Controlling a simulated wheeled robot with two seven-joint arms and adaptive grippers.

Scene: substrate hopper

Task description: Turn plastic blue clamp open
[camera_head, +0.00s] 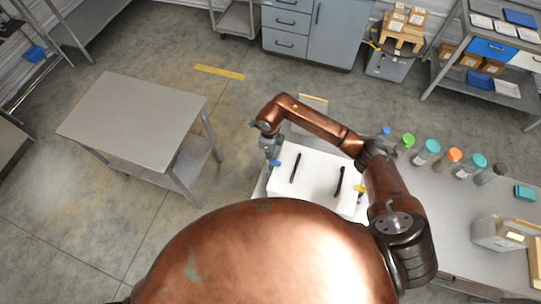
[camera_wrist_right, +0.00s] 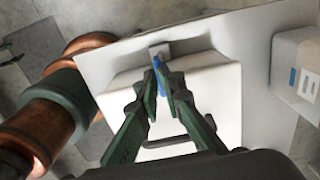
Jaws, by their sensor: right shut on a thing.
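The white hopper (camera_head: 318,185) stands on the grey table, with two dark handles on its lid. Its blue clamp (camera_head: 276,162) is on the left side of the hopper, partly hidden by my right gripper (camera_head: 271,150). In the right wrist view, the green fingers of my right gripper (camera_wrist_right: 160,78) are closed around the blue clamp (camera_wrist_right: 156,62) at the hopper's edge. A yellow clamp (camera_head: 361,188) sits on the hopper's right side. My left gripper is outside both views.
Several jars with coloured lids, such as an orange-lidded one (camera_head: 454,155), line the table to the right. A clear container (camera_head: 498,233) stands near the right edge. An empty grey side table (camera_head: 135,108) stands apart on the left, with open floor between.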

